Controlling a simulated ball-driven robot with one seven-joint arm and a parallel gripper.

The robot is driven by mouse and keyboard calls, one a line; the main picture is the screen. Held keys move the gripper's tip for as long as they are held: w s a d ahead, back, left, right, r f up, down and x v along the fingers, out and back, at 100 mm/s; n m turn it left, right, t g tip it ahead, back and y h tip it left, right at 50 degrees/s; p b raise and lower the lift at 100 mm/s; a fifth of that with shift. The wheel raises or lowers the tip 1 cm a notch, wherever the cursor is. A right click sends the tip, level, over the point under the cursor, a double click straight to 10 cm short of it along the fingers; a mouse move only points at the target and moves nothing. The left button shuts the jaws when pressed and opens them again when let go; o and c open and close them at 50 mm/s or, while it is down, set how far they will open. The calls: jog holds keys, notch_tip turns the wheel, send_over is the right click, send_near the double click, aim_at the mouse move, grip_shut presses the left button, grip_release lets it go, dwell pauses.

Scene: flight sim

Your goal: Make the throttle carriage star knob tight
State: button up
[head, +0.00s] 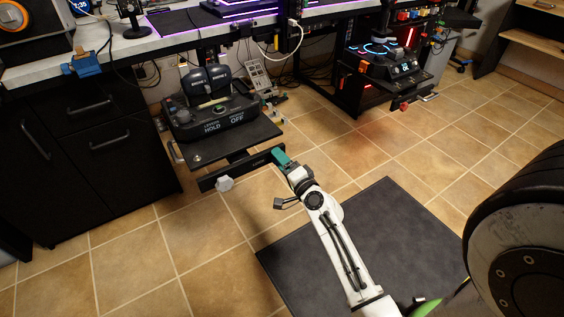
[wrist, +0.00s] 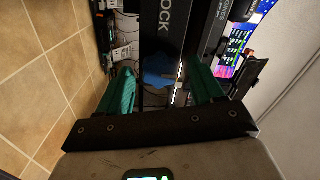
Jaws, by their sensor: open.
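The throttle unit (head: 212,115) with two dark levers sits on a black carriage plate (head: 240,140) under the desk. A dark bar (head: 240,168) runs across the front of the carriage. In the wrist view my gripper (wrist: 160,72) is open and empty.
A dark cabinet (head: 90,150) stands left of the carriage. The desk edge (head: 130,52) overhangs behind, with a blue clamp (head: 82,63) on it. Cables hang behind the carriage. The tiled floor left of my arm is clear.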

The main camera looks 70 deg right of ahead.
jog(key=b+v, duration=0.1)
jog(key=v, duration=0.9)
jog(key=shift+s+a, duration=0.2)
jog(key=shift+s, duration=0.05)
jog(key=w+a+f+n+y, duration=0.2)
jog(key=w+a+n+y, duration=0.4)
jog(key=a+n+y, duration=0.4)
jog(key=s+a+f+n+g+y, duration=0.1)
jog(key=s+a+f+n+g, duration=0.1)
jog(key=a+f+n+g, duration=0.3)
jog(key=s+a+f+n+g+y, duration=0.1)
jog(key=s+a+n+g, duration=0.15)
jog(key=a, duration=0.55)
jog(key=s+r+n+g+h, duration=0.2)
jog(key=s+n+g, duration=0.2)
jog(key=s+g, duration=0.4)
notch_tip(320, 180, up, 34)
jog(key=t+p, duration=0.1)
jog(key=p, duration=3.4)
jog(key=shift+s+a, duration=0.2)
